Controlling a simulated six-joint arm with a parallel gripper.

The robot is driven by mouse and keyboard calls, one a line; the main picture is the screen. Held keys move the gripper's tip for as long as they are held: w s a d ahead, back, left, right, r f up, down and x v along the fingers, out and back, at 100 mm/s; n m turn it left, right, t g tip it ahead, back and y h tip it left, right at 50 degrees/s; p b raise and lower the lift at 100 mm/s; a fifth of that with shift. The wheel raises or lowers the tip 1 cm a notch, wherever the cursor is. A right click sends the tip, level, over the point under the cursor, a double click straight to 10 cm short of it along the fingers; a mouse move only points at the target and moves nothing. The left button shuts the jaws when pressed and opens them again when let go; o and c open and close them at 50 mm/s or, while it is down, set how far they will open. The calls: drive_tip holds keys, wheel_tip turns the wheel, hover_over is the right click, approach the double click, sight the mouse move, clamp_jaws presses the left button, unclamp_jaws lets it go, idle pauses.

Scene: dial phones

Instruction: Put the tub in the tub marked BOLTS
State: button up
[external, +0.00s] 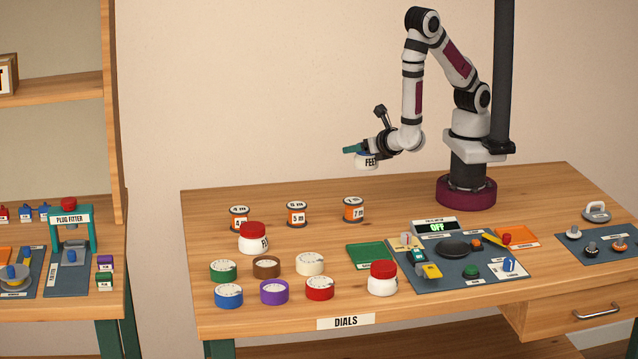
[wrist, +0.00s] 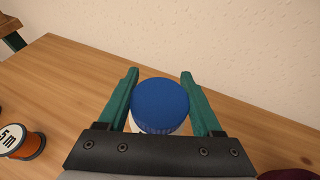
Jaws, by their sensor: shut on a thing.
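My gripper (external: 355,149) is shut on a white tub (external: 367,161) and holds it in the air above the back of the table. Its dark label shows letters like "FEE", partly cut off. In the wrist view, the tub's blue lid (wrist: 160,104) sits between the two teal fingers. Two other white tubs with red lids stand upright on the table, one at the left (external: 252,239) and one near the front (external: 383,280). The left one has a partly visible label. I cannot read BOLTS on any tub.
Several round coloured dials, such as the purple one (external: 274,292), stand at the front left. Orange spools (external: 297,215) stand behind them. A green tray (external: 372,256) and a dark panel (external: 462,262) lie to the right. The table is bare below my gripper.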

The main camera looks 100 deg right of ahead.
drive_tip(key=w+a+r+n+t+y, duration=0.1)
drive_tip(key=w+a+n+t+y, duration=0.25)
drive_tip(key=w+a, duration=0.35)
drive_tip(key=w+a+n+t+y, duration=0.2)
drive_tip(key=w+a+n+t, duration=0.15)
drive_tip(key=a, duration=0.55)
drive_tip(key=w+a+r+n+t+y, duration=0.1)
drive_tip(key=w+a+r+n+y, duration=0.2)
drive_tip(key=a, duration=0.8)
drive_tip(key=a+r+n+t+y, duration=0.1)
drive_tip(key=a+r+n+y, duration=0.4)
drive_tip(key=a, duration=0.5)
drive_tip(key=y, duration=0.1)
hover_over(374, 271)
drive_tip(key=shift+n, duration=0.4)
wheel_tip(374, 271, down, 12)
drive_tip(key=shift+r, duration=0.2)
drive_tip(key=shift+f, duration=0.25)
drive_tip(key=o, duration=1.5)
drive_tip(key=shift+f, duration=0.1)
drive_tip(key=shift+c, duration=0.2)
